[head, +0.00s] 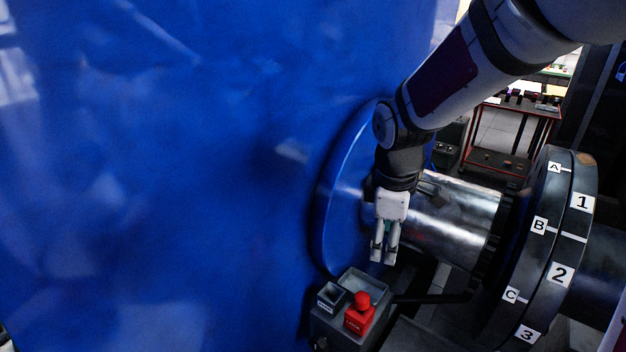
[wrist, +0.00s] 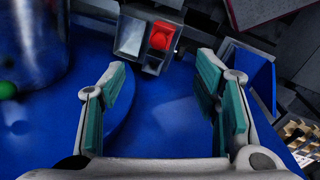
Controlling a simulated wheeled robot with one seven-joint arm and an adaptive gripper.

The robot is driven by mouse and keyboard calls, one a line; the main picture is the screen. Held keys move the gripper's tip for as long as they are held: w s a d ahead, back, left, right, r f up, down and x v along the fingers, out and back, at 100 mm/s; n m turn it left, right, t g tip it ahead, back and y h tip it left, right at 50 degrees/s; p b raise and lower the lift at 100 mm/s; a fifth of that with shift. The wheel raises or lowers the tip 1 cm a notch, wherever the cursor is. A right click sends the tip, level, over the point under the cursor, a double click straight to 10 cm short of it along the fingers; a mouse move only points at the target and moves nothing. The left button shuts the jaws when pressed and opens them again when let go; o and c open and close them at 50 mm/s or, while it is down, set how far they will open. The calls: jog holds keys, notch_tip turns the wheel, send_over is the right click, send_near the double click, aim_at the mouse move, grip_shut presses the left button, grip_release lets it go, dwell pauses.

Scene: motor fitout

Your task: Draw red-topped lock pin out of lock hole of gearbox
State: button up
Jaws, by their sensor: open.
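A red round knob (head: 362,299) stands upright on a red labelled block (head: 359,319) in the grey box, and looks like the top of the lock pin. In the wrist view the red top (wrist: 163,36) shows beyond the fingertips, near the top middle. Any shaft or hole under it is hidden. My gripper (head: 384,254) points down, above and slightly right of the red top. Its fingers are apart with nothing between them, as the wrist view of my gripper (wrist: 163,66) also shows. The large blue housing (head: 200,180) may be the gearbox; I cannot tell for sure.
The grey box (head: 322,327) also has a small labelled pocket (head: 329,296). A shiny metal shaft (head: 450,225) lies right of my gripper, leading to a dark coupling disc (head: 545,250) with letter and number labels. A red-framed cart (head: 512,125) stands behind.

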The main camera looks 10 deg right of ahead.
aim_at(362, 296)
jog(key=w+f+n, duration=0.1)
jog(key=f+n, duration=0.1)
jog(key=f, duration=0.6)
jog(key=w+f+n+g+p, duration=0.1)
jog(key=w+f, duration=0.1)
jog(key=f, duration=0.6)
jog(key=w+a+f+n, duration=0.1)
jog(key=w+f+n, duration=0.1)
jog(key=f, duration=0.7)
jog(key=shift+w+n+y+p, duration=0.1)
jog(key=shift+n+y+p, duration=0.2)
jog(key=shift+y, duration=0.1)
jog(key=shift+r, duration=0.15)
grip_shut()
